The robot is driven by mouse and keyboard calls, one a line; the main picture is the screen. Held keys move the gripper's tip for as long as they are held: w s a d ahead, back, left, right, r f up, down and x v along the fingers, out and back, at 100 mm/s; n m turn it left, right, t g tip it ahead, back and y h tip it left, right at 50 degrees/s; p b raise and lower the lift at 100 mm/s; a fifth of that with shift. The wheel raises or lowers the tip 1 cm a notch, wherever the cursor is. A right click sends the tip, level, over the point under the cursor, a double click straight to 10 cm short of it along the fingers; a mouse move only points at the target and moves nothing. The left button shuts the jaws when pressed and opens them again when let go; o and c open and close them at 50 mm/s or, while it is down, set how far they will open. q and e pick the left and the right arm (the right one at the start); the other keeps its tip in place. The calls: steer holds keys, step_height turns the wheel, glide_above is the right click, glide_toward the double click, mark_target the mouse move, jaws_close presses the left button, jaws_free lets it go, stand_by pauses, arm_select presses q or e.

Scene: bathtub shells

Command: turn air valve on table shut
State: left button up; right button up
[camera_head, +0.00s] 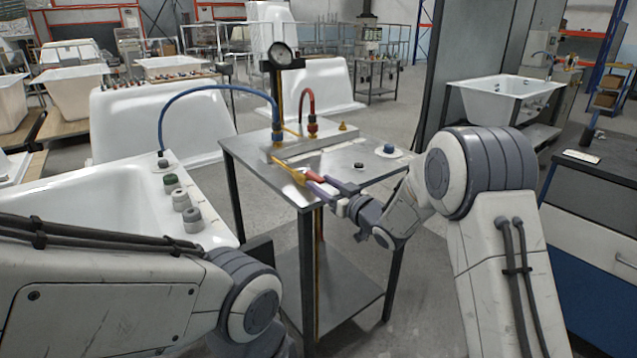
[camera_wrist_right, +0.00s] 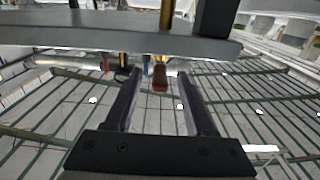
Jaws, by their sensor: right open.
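The steel table (camera_head: 340,165) stands in the middle of the head view. A brass air valve (camera_head: 287,166) with a red handle (camera_head: 301,178) sits at its front left part. My right gripper (camera_head: 313,186) reaches in from the right at the table's front edge, with its fingertips at the red handle. In the right wrist view my right gripper (camera_wrist_right: 158,78) is open, and the red handle (camera_wrist_right: 160,82) shows between or just beyond its fingertips; I cannot tell if they touch. My left arm shows at the lower left, but its gripper is out of view.
A metal block (camera_head: 315,138) on the table carries a pressure gauge (camera_head: 281,54), a blue hose (camera_head: 215,88) and a red hose (camera_head: 307,92). A white tub (camera_head: 125,195) with grey knobs stands close on the left. A button (camera_head: 389,149) lies at the table's right.

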steer(key=shift+x, duration=1.05)
steer(key=shift+c, duration=0.3)
jaws_close()
stand_by(0.4)
